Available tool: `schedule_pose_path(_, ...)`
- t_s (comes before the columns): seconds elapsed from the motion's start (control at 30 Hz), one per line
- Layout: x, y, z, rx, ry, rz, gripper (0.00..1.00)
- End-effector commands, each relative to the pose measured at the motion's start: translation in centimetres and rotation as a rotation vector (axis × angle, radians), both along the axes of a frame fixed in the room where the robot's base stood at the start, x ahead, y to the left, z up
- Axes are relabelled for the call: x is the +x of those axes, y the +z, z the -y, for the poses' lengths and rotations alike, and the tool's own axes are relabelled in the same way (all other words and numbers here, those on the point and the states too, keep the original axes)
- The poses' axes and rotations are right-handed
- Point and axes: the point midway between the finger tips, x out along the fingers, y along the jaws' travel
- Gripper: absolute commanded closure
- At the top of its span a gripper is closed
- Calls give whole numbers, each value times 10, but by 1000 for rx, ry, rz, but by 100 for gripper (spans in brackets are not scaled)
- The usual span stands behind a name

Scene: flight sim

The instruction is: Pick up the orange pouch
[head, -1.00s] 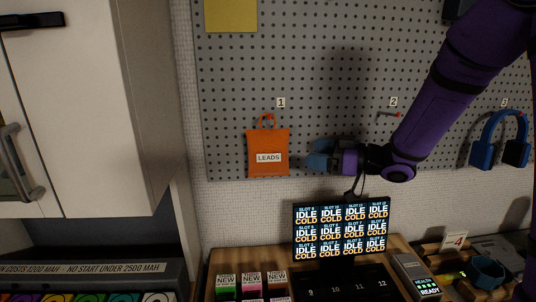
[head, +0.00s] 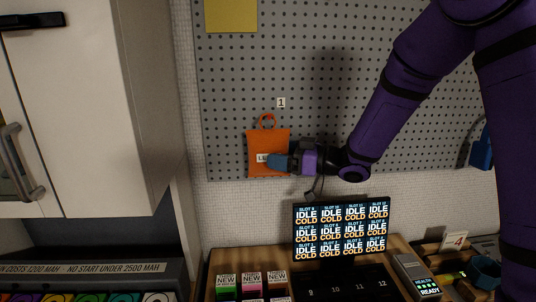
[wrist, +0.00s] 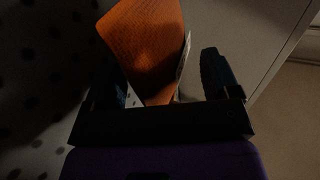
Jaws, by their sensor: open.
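The orange pouch (head: 257,141) hangs by its loop from a hook on the grey pegboard, under the label 1. Its white label is partly hidden by my gripper (head: 272,161), which is in front of the pouch's lower right part. In the wrist view, the orange pouch (wrist: 147,45) stands edge-on between the two dark fingers of my gripper (wrist: 165,85). The fingers are apart, with a gap between the pouch's labelled side and the right finger. Contact with the left finger is too dark to tell.
A screen (head: 341,229) stands on the wooden bench below the gripper. A white cabinet (head: 90,100) is at the left. Blue headphones (head: 482,150) hang at the right, partly behind my arm. The pegboard (head: 228,80) around the pouch is clear.

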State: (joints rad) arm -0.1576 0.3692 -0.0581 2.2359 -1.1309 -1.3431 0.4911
Motion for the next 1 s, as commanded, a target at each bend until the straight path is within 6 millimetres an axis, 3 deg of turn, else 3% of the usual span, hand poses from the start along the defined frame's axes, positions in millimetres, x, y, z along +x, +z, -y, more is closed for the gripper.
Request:
schedule_pose_path(0.13, 5, 0, -13, 0, 0, 0, 18)
schedule_pose_path(0.4, 6, 0, -15, 0, -1, 0, 18)
schedule_pose_path(0.63, 6, 0, -15, 0, -1, 0, 69)
schedule_pose_path(0.7, 6, 0, -15, 1, -1, 0, 79)
schedule_pose_path(0.73, 6, 0, -15, 1, -1, 0, 79)
schedule_pose_path(0.8, 6, 0, -15, 0, -1, 0, 93)
schedule_pose_path(1.0, 6, 1, -16, 0, 0, 0, 93)
